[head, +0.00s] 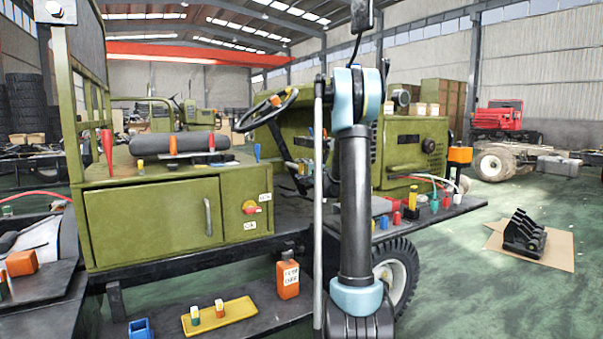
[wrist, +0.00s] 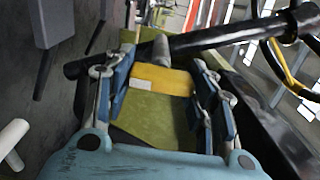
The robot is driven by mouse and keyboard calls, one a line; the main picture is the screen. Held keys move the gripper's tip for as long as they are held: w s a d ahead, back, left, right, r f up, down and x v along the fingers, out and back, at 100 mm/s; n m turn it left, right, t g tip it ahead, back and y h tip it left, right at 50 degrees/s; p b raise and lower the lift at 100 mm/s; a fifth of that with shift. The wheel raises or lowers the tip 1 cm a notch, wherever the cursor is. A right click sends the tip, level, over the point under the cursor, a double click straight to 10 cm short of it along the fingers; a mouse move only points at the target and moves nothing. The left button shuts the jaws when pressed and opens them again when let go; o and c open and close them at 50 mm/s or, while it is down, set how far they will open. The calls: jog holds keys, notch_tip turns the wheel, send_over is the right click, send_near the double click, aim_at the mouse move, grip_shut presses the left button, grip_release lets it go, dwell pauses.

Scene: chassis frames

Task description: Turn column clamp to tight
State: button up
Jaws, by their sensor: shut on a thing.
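In the wrist view, my gripper (wrist: 160,86) has its two blue fingers on either side of a yellow piece (wrist: 163,75) with a small white label, and is shut on it. This piece seems to be the handle of the column clamp. A dark round bar, seemingly the steering column (wrist: 225,37), runs across just beyond it. In the head view, the steering wheel (head: 268,108) stands above the green vehicle, and the column slopes down to the right behind my arm. My gripper is mostly hidden there, and the clamp cannot be made out clearly.
A green cabinet (head: 150,225) with a red knob (head: 250,208) stands left of the column. A ledge (head: 445,208) with several small coloured items runs at the right. An orange bottle (head: 288,275) and a yellow tray (head: 235,314) are low in front.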

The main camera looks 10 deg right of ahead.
jog(key=shift+d+f, duration=0.1)
jog(key=o, duration=1.1)
jog(key=v, duration=1.2)
jog(key=shift+f, duration=0.15)
